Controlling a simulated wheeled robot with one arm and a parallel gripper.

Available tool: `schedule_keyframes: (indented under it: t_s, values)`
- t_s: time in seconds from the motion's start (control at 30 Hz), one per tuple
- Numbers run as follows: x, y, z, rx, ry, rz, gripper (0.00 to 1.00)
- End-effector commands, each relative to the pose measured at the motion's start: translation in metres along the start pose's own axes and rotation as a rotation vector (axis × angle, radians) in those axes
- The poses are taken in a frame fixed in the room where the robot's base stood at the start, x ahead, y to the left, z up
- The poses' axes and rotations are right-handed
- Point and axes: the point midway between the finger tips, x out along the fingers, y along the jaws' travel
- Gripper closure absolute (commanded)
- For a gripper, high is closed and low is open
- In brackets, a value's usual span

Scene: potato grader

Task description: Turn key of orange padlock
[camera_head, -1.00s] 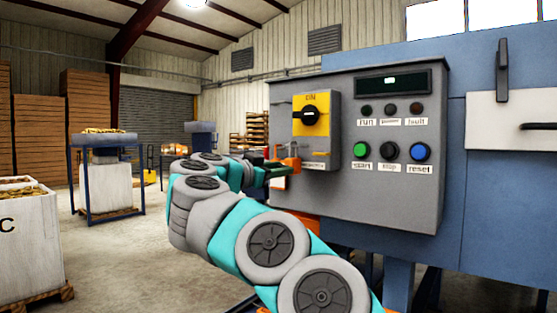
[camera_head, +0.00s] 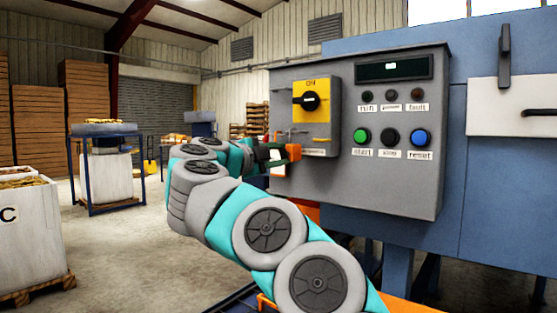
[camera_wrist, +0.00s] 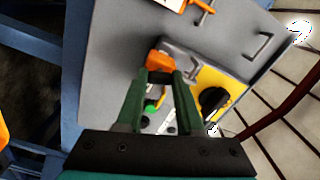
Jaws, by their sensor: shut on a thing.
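In the head view my gripper (camera_head: 280,153) reaches the padlock from the left.
The grey control box (camera_head: 400,190) carries a yellow switch plate (camera_head: 322,78) with a black knob (camera_head: 310,101). Start (camera_head: 361,136), stop (camera_head: 389,137) and reset (camera_head: 419,137) buttons are to the right. Another orange part (camera_wrist: 165,4) shows at the wrist view's top.

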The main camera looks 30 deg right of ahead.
Motion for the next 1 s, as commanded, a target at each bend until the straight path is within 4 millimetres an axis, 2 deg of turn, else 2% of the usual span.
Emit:
schedule_keyframes:
  t_s: [0.43,1.0]
  values:
    - [0.0001,0.0022,0.0001,0.289,0.003,0.002,1.00]
    - [0.0001,0.0010,0.0002,0.359,0.001,0.002,1.00]
